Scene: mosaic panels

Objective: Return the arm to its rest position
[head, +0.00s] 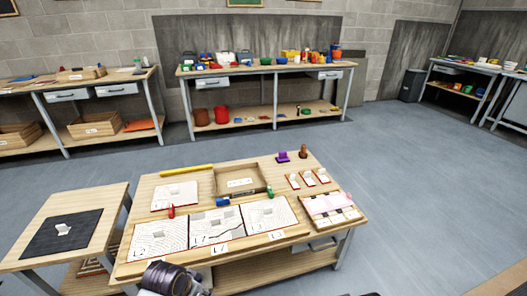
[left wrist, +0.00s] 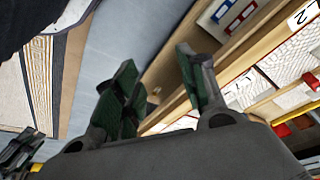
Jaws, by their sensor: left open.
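My left gripper (left wrist: 156,76) shows in the left wrist view with its two dark fingers apart and nothing between them. In the head view a dark part of my left arm (head: 168,279) shows at the front edge of the work table (head: 130,255). Three square mosaic panels (head: 160,236) lie in a row on the table, with a strip of labels in front. In the left wrist view a label reading 2 (left wrist: 303,14) and panel edges show at the right, apart from the fingers.
A brown tray (head: 262,188), yellow rod (head: 187,169), purple piece (head: 282,157) and pink board (head: 330,204) are on the table. A side table (head: 100,208) with a black mat (head: 40,240) stands left. Loaded benches line the back wall. Floor is clear at right.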

